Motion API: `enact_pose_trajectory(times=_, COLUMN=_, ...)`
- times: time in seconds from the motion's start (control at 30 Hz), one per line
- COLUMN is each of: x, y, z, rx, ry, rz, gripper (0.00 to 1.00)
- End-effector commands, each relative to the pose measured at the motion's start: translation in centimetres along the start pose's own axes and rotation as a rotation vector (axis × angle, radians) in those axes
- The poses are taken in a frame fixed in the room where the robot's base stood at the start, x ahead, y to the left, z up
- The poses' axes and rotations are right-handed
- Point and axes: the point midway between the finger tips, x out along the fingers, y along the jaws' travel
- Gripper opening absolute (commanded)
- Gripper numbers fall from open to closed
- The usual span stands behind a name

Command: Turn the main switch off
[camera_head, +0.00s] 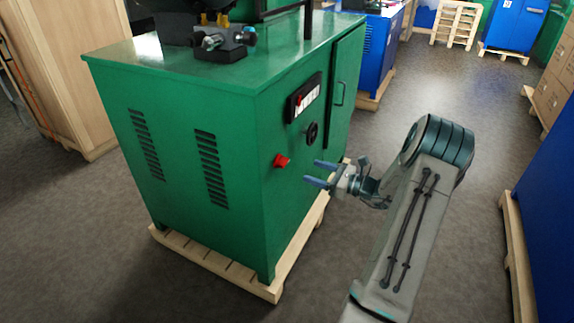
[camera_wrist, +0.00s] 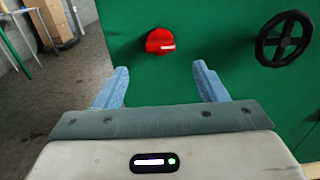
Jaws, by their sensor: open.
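The red switch knob (camera_head: 281,160) sits on the side face of the green machine (camera_head: 250,110), below the small panel. I take it to be the main switch. In the wrist view the red knob (camera_wrist: 160,41) is ahead of my gripper, between the lines of the two fingers and beyond their tips. A pale mark shows on its right side. My gripper (camera_head: 322,173) is open and empty, to the right of the knob and apart from it. In the wrist view both blue fingers of my gripper (camera_wrist: 160,80) are spread wide.
A black handwheel (camera_head: 311,133) is right of the knob; it also shows in the wrist view (camera_wrist: 284,39). A black panel (camera_head: 304,97) is above. The machine stands on a wooden pallet (camera_head: 240,275). A blue cabinet (camera_head: 548,200) is at right. Floor between is clear.

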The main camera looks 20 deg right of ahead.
Motion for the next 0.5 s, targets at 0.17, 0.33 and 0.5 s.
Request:
enact_pose_trajectory(times=0.17, x=4.1, y=0.1, z=-0.1, rx=-0.001, ry=0.001, rz=0.004, gripper=0.65)
enact_pose_trajectory(times=0.33, x=7.3, y=0.1, z=-0.1, rx=-0.001, ry=0.001, rz=0.003, gripper=0.65)
enact_pose_trajectory(times=0.5, x=9.4, y=0.0, z=-0.1, rx=-0.001, ry=0.001, rz=0.002, gripper=0.65)
